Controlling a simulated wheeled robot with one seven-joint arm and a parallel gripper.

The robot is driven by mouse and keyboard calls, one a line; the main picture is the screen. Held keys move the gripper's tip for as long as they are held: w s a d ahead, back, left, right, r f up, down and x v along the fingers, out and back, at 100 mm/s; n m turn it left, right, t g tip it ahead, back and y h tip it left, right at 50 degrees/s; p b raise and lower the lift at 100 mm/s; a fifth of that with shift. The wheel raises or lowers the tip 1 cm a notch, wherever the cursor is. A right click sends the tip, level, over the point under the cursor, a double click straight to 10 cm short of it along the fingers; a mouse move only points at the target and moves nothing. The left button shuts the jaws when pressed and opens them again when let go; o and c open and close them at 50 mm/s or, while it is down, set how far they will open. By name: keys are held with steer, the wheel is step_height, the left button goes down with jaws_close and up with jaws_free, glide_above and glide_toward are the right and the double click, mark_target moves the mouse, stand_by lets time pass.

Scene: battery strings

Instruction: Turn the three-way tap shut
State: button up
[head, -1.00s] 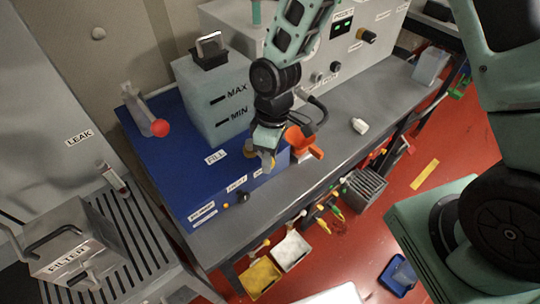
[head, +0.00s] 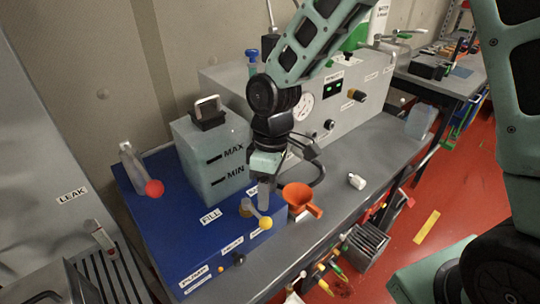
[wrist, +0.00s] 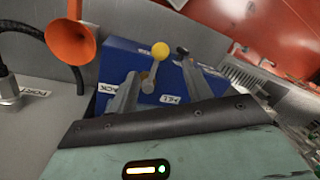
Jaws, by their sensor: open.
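The three-way tap sits on the front part of the blue base unit (head: 160,235). It has a brass-coloured body (head: 247,207) and a lever ending in a yellow ball (head: 266,223). The yellow ball (wrist: 161,50) and its lever (wrist: 149,82) also show in the wrist view. My gripper (head: 264,200) points down right beside the tap. In the wrist view my gripper (wrist: 158,85) is open, with one finger on each side of the lever. A gap shows on the right; I cannot tell whether the left finger touches it. The tap's lower body is hidden there.
A translucent tank (head: 212,160) marked MAX and MIN stands behind the tap. An orange funnel (head: 300,196) is close on the right.

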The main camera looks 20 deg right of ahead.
step_height(320, 180, up, 9)
steer(key=w+d+b, duration=0.1)
steer(key=shift+w+r, duration=0.2)
steer(key=shift+w, duration=0.05)
